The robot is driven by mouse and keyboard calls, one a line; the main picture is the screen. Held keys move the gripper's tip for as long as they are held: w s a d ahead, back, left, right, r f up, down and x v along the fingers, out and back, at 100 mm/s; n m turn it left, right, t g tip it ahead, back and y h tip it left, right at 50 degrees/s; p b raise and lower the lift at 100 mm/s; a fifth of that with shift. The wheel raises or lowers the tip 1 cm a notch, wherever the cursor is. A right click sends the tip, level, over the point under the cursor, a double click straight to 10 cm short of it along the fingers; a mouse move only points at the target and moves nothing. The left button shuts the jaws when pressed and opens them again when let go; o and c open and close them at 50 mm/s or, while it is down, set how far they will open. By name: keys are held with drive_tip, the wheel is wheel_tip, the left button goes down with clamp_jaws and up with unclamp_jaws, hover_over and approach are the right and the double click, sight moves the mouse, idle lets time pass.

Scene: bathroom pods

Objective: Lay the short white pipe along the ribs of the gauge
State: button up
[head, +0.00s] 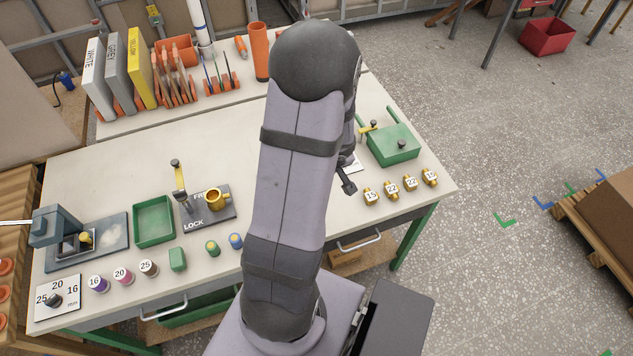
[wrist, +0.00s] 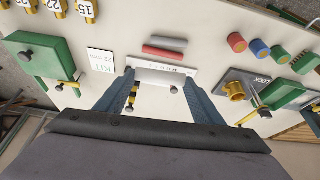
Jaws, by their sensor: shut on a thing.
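My gripper (wrist: 159,76) is in the middle of the wrist view, its two blue-grey fingers spread wide. It is shut on a white piece, the short white pipe (wrist: 160,62), which spans between the fingertips. A white plate with print shows just behind it, so the pipe's outline is hard to tell. In the head view my gripper (head: 347,180) is mostly hidden behind my arm, over the right half of the table. I cannot pick out the gauge or its ribs with certainty.
A grey bar (wrist: 167,43) and a red bar (wrist: 162,53) lie beyond the fingertips. A green box (head: 393,147) with a yellow lever stands to the right, with numbered brass fittings in front. A green tray (head: 154,240) and a lock plate (head: 222,213) are left of my arm.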

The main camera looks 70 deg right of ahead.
drive_tip(key=w+d+f, duration=0.8)
drive_tip(key=w+d, duration=0.1)
drive_tip(key=d, duration=0.3)
drive_tip(key=shift+w+d+f+m, duration=0.3)
drive_tip(key=shift+w+d+f, duration=0.05)
drive_tip(key=shift+f, duration=0.2)
drive_tip(key=shift+f+b, duration=1.3)
drive_tip(key=shift+f, duration=2)
drive_tip(key=o, duration=1.1)
drive_tip(key=shift+h, duration=0.3)
drive_tip(key=shift+s, duration=0.1)
drive_tip(key=shift+r, duration=0.1)
